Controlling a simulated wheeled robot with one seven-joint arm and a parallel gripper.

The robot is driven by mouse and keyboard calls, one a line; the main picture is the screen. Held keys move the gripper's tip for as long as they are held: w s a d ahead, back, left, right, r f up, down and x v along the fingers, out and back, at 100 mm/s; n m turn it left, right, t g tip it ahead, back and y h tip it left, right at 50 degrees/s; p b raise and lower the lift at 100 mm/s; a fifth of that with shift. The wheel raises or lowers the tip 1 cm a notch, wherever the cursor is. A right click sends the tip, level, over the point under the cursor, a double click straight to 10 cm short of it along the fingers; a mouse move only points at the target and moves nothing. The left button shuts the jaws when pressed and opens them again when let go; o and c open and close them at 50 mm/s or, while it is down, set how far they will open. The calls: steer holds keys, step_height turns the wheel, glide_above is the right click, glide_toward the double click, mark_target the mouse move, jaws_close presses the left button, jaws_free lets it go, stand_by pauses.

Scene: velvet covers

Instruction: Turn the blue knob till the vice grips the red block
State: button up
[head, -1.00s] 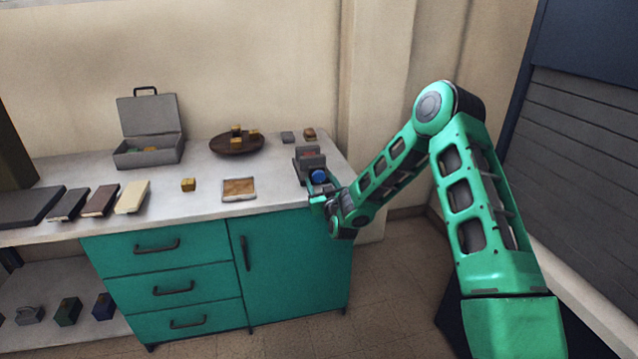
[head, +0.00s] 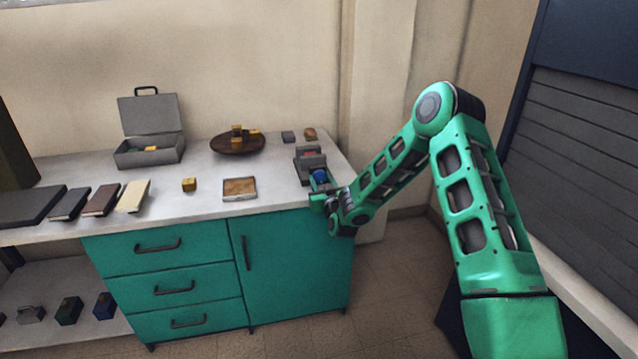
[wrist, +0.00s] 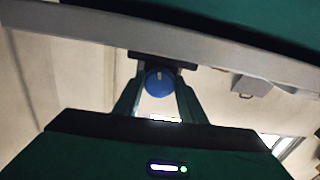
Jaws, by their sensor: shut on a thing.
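The grey vice (head: 309,157) stands at the right end of the counter. A bit of the red block (head: 309,153) shows between its jaws; I cannot tell whether the jaws touch it. The blue knob (head: 320,176) is on the vice's front side. My gripper (head: 321,183) is at the knob, and in the wrist view its two fingers stand on either side of the blue knob (wrist: 160,82), shut on it. A pale mark shows on the knob's face. The red block is hidden in the wrist view.
Two small blocks lie behind the vice. Several books lie at left.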

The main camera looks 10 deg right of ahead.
steer(key=shift+m, duration=3.1)
steer(key=o, duration=1.1)
steer(key=shift+c, duration=0.2)
steer(key=shift+s, duration=0.1)
steer(key=s, duration=1)
steer(key=shift+s, duration=0.3)
